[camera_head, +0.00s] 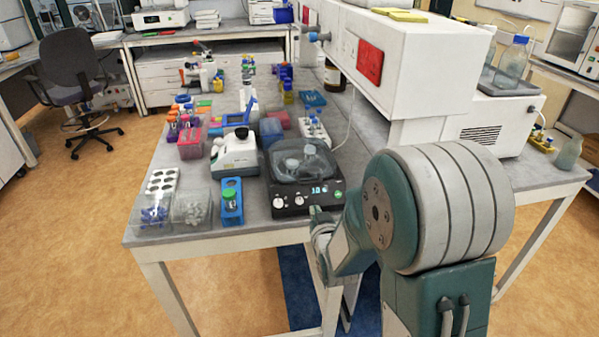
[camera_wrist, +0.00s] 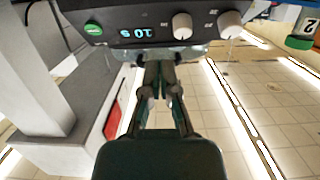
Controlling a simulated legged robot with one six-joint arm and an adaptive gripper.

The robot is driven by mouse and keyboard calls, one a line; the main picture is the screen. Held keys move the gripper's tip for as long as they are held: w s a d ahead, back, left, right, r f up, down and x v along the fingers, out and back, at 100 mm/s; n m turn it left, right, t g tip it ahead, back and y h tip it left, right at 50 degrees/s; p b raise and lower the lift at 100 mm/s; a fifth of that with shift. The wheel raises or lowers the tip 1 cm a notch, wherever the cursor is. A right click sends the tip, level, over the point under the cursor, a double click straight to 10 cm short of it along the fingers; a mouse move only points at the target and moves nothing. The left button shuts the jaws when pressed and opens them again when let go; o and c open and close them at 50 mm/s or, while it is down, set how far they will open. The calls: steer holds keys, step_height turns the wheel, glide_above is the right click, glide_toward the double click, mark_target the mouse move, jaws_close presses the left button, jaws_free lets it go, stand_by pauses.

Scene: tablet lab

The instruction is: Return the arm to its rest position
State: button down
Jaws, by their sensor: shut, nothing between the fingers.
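My arm reaches from the lower right toward the front edge of the bench (camera_head: 262,238). My gripper (camera_head: 316,213) is just in front of the black shaker with two white knobs, a lit display and a green button (camera_head: 290,205). In the wrist view the picture is upside down; my gripper (camera_wrist: 160,72) has its fingers together and empty, pointing at the shaker's front panel (camera_wrist: 155,28) below the display. Whether the fingertips touch the panel I cannot tell. The shaker carries flasks under a clear cover. My arm hides part of the bench's right side.
Left of the shaker stand a blue rack with a green-capped bottle (camera_head: 232,203), clear boxes (camera_head: 191,209) and a white instrument (camera_head: 235,157). A large white machine (camera_head: 420,60) stands behind my arm. The floor (camera_head: 70,230) left of the bench is clear.

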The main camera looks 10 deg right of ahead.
steer(key=s+r+g, duration=0.3)
steer(key=s+r, duration=0.1)
steer(key=s, duration=0.5)
steer(key=s+r+g, duration=0.3)
steer(key=s+r, duration=0.1)
steer(key=s, duration=0.6)
steer(key=s+r+g, duration=0.4)
steer(key=s, duration=0.5)
steer(key=shift+s, duration=0.4)
